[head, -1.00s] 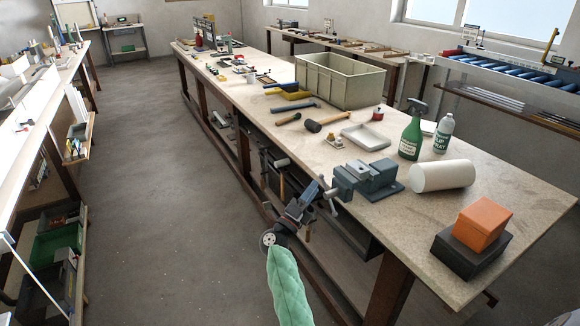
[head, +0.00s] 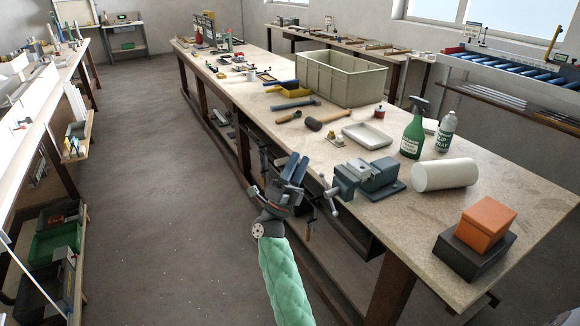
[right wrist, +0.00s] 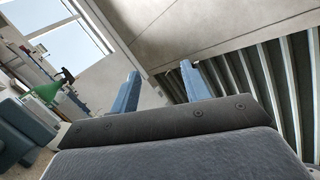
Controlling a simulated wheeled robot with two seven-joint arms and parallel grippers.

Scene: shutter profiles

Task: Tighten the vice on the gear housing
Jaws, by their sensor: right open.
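The blue-grey vice (head: 378,178) stands at the near edge of the workbench. Its handle (head: 329,194), a bar with knobbed ends, sticks out past the bench edge towards the aisle. A small pale metallic piece (head: 358,168) shows at the jaws; I cannot tell whether it is the gear housing or how tightly it is held. My right gripper (head: 296,168) is open and empty, left of the handle and apart from it, its blue fingers pointing up. The fingers are also spread in the right wrist view (right wrist: 160,86), with part of the vice (right wrist: 22,130) at left. My left gripper is out of view.
On the workbench (head: 470,190) are a white roll (head: 445,175), an orange box (head: 485,222) on a dark box, a green spray bottle (head: 412,135), a white tray (head: 367,135), a mallet (head: 325,119) and a large bin (head: 340,78). The floor aisle (head: 170,190) at left is clear.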

